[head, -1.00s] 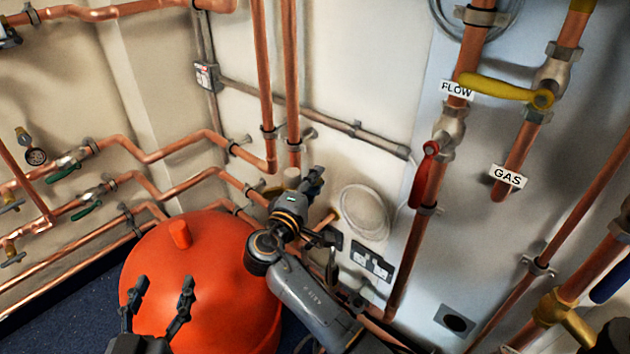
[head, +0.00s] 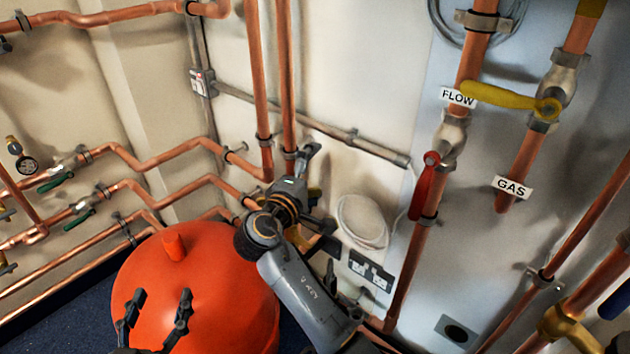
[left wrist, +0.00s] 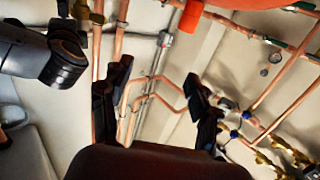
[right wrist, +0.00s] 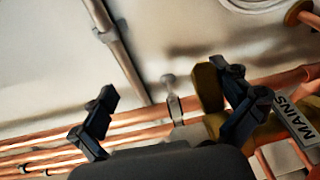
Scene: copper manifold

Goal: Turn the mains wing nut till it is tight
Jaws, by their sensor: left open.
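In the right wrist view a brass wing (right wrist: 207,90) stands up beside the copper pipe, next to a brass fitting (right wrist: 268,132) with a white MAINS tag (right wrist: 298,122). My right gripper (right wrist: 168,100) is open there. The brass wing is between its fingers, close beside the right-hand one; I cannot tell whether they touch. In the head view my right gripper (head: 315,200) is at the wall pipes, and its wrist hides most of the brass part. My left gripper (head: 157,306) is open and empty in front of the red tank (head: 200,275).
Copper pipes run along the left wall and up the back wall. A red-handled FLOW valve (head: 425,185) and a yellow-handled GAS valve (head: 510,97) are at right. A white round fixture (head: 362,220) and a socket (head: 370,270) are right of my right gripper.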

